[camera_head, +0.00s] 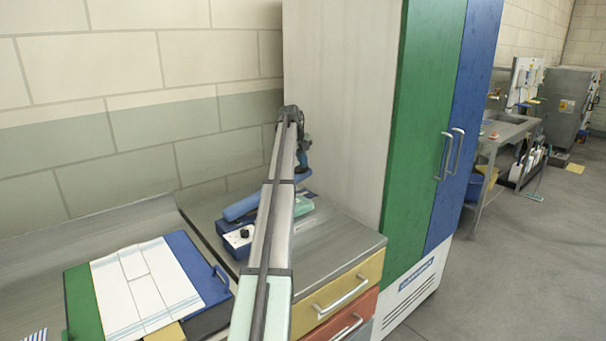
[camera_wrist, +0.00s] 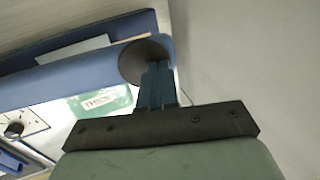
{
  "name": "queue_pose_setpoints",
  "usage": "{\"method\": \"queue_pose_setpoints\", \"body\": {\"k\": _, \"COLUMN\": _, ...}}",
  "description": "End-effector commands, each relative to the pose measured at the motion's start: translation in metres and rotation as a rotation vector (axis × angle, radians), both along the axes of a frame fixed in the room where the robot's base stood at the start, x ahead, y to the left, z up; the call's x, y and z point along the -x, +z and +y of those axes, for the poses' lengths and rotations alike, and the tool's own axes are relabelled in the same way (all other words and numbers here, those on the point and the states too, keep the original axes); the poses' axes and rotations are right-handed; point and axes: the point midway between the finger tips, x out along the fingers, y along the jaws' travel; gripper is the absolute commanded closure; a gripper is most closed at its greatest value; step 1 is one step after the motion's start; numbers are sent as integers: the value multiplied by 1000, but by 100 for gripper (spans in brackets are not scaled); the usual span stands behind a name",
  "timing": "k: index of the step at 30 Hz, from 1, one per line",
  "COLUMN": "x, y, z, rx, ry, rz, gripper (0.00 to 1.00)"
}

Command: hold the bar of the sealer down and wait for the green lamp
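The sealer stands on the metal counter, with a long blue bar (camera_head: 240,207) and a white panel with a black knob (camera_head: 244,233). In the wrist view the blue bar (camera_wrist: 60,82) runs across the left side, and the panel (camera_wrist: 30,120) shows at the left edge. No lit green lamp can be made out. My gripper (camera_head: 302,168) is above the bar's right end; its blue fingers (camera_wrist: 155,70) look shut together. A dark round piece (camera_wrist: 140,58) lies at their tips against the bar; whether they press on it is unclear. A green labelled packet (camera_wrist: 105,100) lies beside the bar.
My arm hides part of the sealer in the head view. A tall cabinet (camera_head: 340,90) stands close on the right, and a brick wall behind. A folded white cloth-like sheet (camera_head: 145,285) lies on a green and blue item at left. Drawers (camera_head: 340,295) are below the counter.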

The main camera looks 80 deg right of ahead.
Motion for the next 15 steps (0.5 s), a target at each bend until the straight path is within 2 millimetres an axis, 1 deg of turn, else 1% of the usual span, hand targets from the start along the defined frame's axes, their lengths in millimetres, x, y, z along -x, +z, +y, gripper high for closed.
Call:
{"method": "queue_pose_setpoints", "body": {"k": 1, "x": 0, "y": 13, "z": -2, "rx": 2, "ry": 0, "rz": 1, "gripper": 100}}
{"method": "queue_pose_setpoints", "body": {"k": 6, "x": -1, "y": 43, "z": -2, "rx": 3, "ry": 2, "rz": 1, "gripper": 100}}
{"method": "queue_pose_setpoints", "body": {"k": 12, "x": -1, "y": 64, "z": -2, "rx": 4, "ry": 2, "rz": 0, "gripper": 100}}
{"method": "queue_pose_setpoints", "body": {"k": 15, "x": -1, "y": 69, "z": -2, "rx": 4, "ry": 2, "rz": 0, "gripper": 100}}
